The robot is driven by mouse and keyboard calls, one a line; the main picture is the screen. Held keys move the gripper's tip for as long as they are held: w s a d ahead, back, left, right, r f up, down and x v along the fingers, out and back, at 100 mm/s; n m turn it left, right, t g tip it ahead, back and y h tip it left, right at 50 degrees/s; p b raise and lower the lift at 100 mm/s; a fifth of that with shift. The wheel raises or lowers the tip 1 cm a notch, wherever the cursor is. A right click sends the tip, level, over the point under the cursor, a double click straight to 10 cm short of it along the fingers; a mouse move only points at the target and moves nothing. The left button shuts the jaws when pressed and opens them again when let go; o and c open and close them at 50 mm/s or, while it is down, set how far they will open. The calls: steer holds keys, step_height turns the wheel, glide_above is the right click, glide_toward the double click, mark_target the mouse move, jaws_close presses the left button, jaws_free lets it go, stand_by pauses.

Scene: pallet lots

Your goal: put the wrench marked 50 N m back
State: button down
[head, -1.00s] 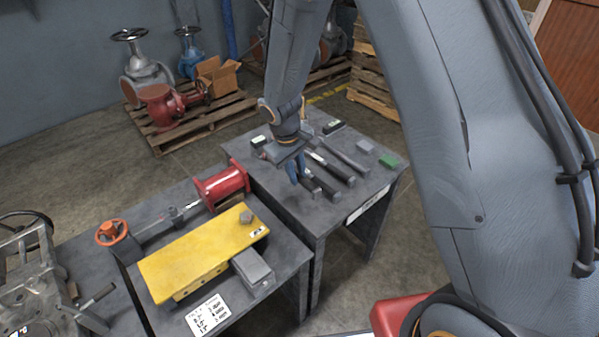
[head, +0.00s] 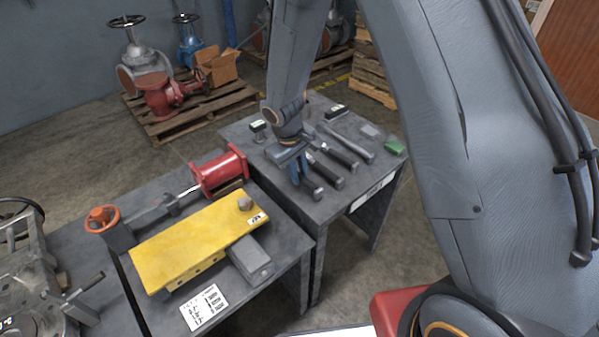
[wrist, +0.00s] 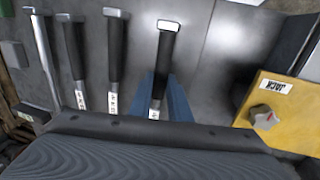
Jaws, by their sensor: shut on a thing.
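My gripper (head: 300,180) is shut on a black-handled wrench (head: 317,193), at the near left end of a row of similar tools on the far grey table (head: 270,185). In the wrist view the blue fingers (wrist: 163,90) stand on either side of this wrench (wrist: 165,50), with a white label by its lower end. The label is too small to read. The wrench lies roughly parallel to the others, over or on the table; I cannot tell whether it touches. Two black-handled wrenches (wrist: 115,55) and (wrist: 72,50) and a chrome one (wrist: 42,55) lie beside it.
A green block (head: 395,147) and small label stands (head: 335,111) are on the far table. The near bench holds a yellow block (head: 195,245) marked JACK in the wrist view, a red cylinder (head: 220,170) and an orange handwheel (head: 102,218). Pallets with valves stand behind.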

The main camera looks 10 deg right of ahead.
steer(key=shift+f+b, duration=0.55)
steer(key=shift+f, duration=0.1)
steer(key=c, duration=1.6)
jaws_free()
step_height(320, 180, up, 7)
steer(key=a, duration=0.1)
steer(key=s+d+r+m, duration=0.2)
steer(key=s+d+r, duration=0.1)
steer(key=s, duration=0.3)
steer(key=s+d+r+m+y, duration=0.1)
steer(key=s+d+r+m, duration=0.1)
steer(key=s+d, duration=0.3)
steer(key=s+d+r+m+g, duration=0.1)
steer(key=s+d+r, duration=0.3)
steer(key=s, duration=0.5)
steer(key=shift+s+d+r+m+y, duration=0.15)
steer(key=shift+d+m+y, duration=0.35)
steer(key=shift+m, duration=0.4)
